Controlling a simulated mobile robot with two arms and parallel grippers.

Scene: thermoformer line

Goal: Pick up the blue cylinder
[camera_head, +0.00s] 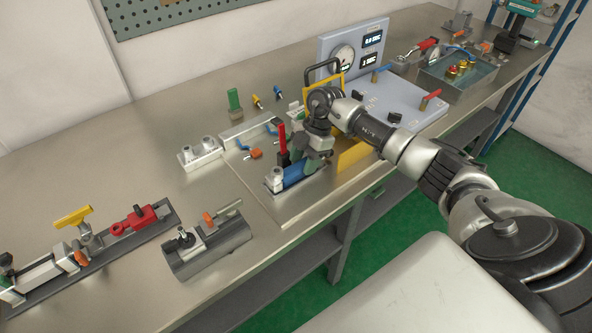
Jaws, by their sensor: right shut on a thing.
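The blue cylinder (294,176) lies on its side at the front of the metal plate on the bench, next to a silver block. My right gripper (303,163) reaches down over it from the right and is shut on it. The gripper's wrist hides part of the fixture behind, and the exact finger contact is small and partly hidden. Whether the cylinder is lifted off its seat cannot be told. My left gripper is not in view.
A red upright handle (283,145) stands close to the gripper. Behind it are a yellow frame (326,93) and a grey gauge panel (352,50). A clamp block (207,245) and a rail with a red clamp (138,219) lie left. The bench's back left is clear.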

